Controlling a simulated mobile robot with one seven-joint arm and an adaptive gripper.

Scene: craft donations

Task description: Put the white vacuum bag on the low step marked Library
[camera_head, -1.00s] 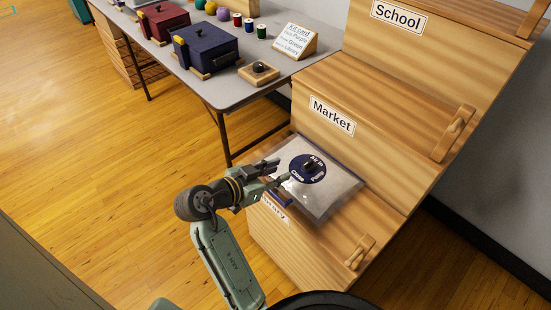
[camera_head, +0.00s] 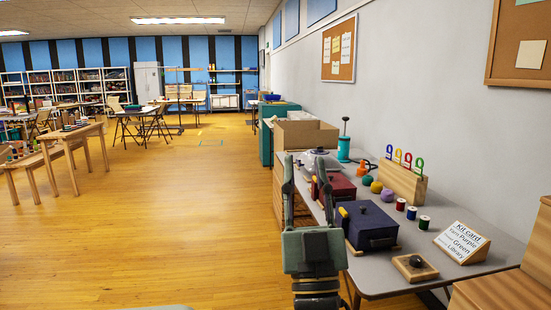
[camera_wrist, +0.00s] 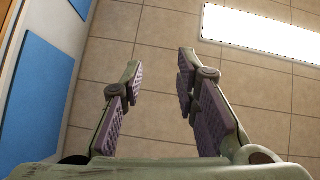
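My gripper (camera_head: 306,172) is raised with its fingers pointing up, in front of the table in the head view. In the wrist view my gripper (camera_wrist: 160,65) is open and empty, with only ceiling and wall beyond the fingers. The low step marked Library and the white bag last seen on it are outside both current views. A pale, shiny item (camera_head: 313,161) lies on the table, partly hidden behind my fingers; I cannot tell what it is.
The grey table (camera_head: 400,282) holds a dark blue box (camera_head: 368,226), a red box (camera_head: 340,190), a kit card (camera_head: 461,243), several spools and a cardboard box (camera_head: 306,134). Wooden steps (camera_head: 500,290) show at the lower right. The floor (camera_head: 170,220) at left is clear.

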